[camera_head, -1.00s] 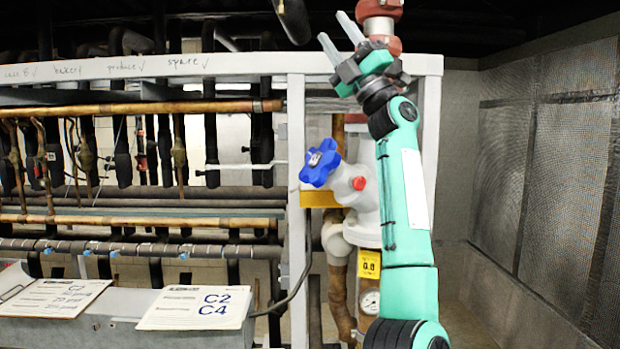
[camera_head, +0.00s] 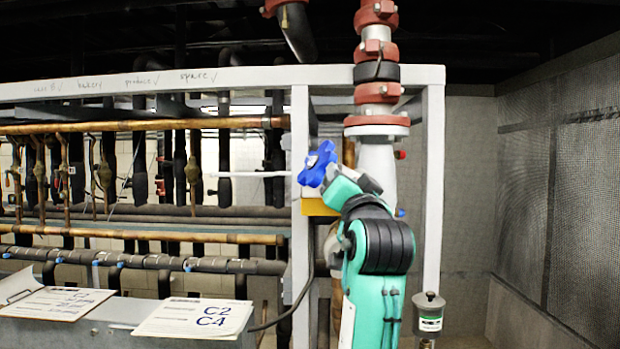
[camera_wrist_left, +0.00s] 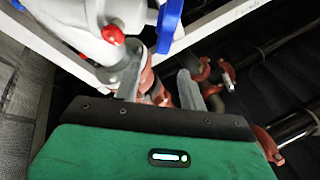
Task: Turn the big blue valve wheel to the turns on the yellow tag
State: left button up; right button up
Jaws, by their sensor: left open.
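The big blue valve wheel (camera_head: 317,166) stands at the upper left of the white valve body, near the rack's upright post. My left gripper (camera_head: 358,182) is just right of the wheel and slightly below it, in front of the valve body; its fingers are mostly hidden behind its own housing. In the left wrist view the open, empty fingers (camera_wrist_left: 160,84) point toward the valve, with the blue wheel (camera_wrist_left: 168,24) beyond them at the top and a red cap (camera_wrist_left: 113,34) to the left. No contact with the wheel is visible. My right gripper is out of view.
A pipe with red couplings (camera_head: 377,90) rises above the valve. A white rack post (camera_head: 300,190) stands left of it, another (camera_head: 434,200) right. Copper pipes (camera_head: 140,125) and lettered cards (camera_head: 195,317) are at left.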

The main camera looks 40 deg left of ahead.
aim_at(321, 168)
pick_arm(q)
jog(key=shift+n+g+y, duration=0.3)
jog(key=shift+g, duration=0.5)
jog(key=p+x, duration=0.2)
jog(key=x, duration=0.1)
jog(key=a+f+p+x, duration=0.1)
jog(key=p+x, duration=0.1)
jog(key=x, duration=0.2)
jog(key=s+p+x, duration=0.1)
jog(key=p+x, duration=0.1)
jog(key=x, duration=0.2)
jog(key=shift+w+a+f, duration=0.15)
jog(key=shift+a+f, duration=0.15)
jog(key=shift+a, duration=0.15)
jog(key=shift+w+a+r, duration=0.1)
jog(key=shift+w+a, duration=0.25)
jog(key=shift+a, duration=0.05)
jog(key=shift+w+a, duration=0.1)
grip_shut()
jog(key=shift+g+p, duration=0.3)
